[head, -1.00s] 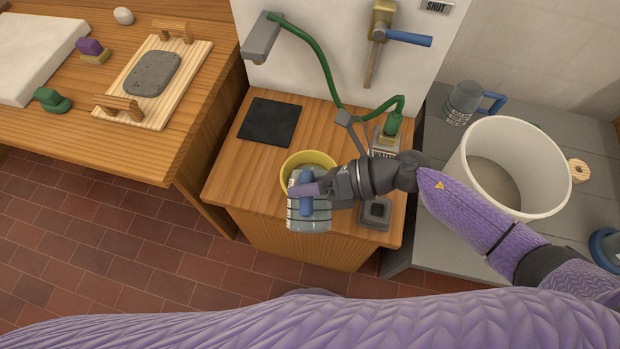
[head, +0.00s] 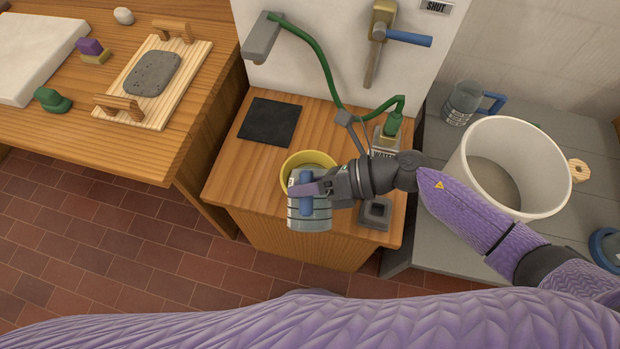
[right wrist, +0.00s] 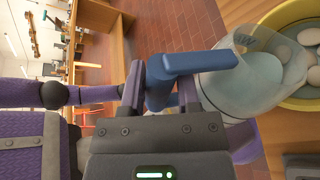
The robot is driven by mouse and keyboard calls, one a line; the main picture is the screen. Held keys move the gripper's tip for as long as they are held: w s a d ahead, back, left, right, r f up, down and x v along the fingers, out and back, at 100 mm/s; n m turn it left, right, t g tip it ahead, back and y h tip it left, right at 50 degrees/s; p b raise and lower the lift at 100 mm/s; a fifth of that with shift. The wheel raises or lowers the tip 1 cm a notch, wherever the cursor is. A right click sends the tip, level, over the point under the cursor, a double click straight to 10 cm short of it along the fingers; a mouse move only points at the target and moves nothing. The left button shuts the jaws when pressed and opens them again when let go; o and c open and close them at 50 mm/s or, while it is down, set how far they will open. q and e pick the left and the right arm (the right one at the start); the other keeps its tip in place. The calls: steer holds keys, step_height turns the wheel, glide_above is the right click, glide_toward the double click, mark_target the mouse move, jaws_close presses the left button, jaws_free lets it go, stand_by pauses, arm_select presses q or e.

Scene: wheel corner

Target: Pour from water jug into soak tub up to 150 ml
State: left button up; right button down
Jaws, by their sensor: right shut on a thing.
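My right gripper (head: 318,188) is shut on the blue handle (right wrist: 190,64) of a clear jug (head: 309,216) with dark marking lines. The jug is tipped, and in the right wrist view its clear body (right wrist: 240,85) reaches over the rim of the yellow soak tub (right wrist: 300,103). Pale rounded lumps lie in the tub. In the head view the tub (head: 289,165) stands on the wooden cabinet, partly hidden behind the jug and gripper. I cannot make out a stream or the water level. My left gripper is not in view.
Another blue-handled jug (head: 463,102) and a big white bucket (head: 515,203) stand on the grey bench at right. A black square (head: 270,122) lies behind the tub. A small grey block (head: 375,213) sits right of it. A green hose hangs behind.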

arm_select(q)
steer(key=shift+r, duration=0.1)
arm_select(e)
steer(key=shift+r, duration=0.1)
steer(key=shift+w+a+r+m, duration=0.15)
steer(key=shift+r+m, duration=0.05)
steer(key=shift+m, duration=0.1)
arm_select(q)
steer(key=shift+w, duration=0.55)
arm_select(e)
steer(key=shift+g, duration=0.3)
arm_select(q)
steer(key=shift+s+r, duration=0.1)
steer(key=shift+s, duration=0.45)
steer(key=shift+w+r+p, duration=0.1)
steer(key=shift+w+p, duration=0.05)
steer(key=shift+p, duration=0.2)
arm_select(e)
steer(key=shift+r, duration=0.1)
steer(key=shift+s+a+r+p, duration=0.15)
steer(key=shift+s+r+p, duration=0.05)
steer(key=shift+s+p, duration=0.2)
steer(key=shift+s+a+r+p, duration=0.15)
steer(key=shift+s+r+p, duration=0.1)
steer(key=shift+s+p, duration=0.25)
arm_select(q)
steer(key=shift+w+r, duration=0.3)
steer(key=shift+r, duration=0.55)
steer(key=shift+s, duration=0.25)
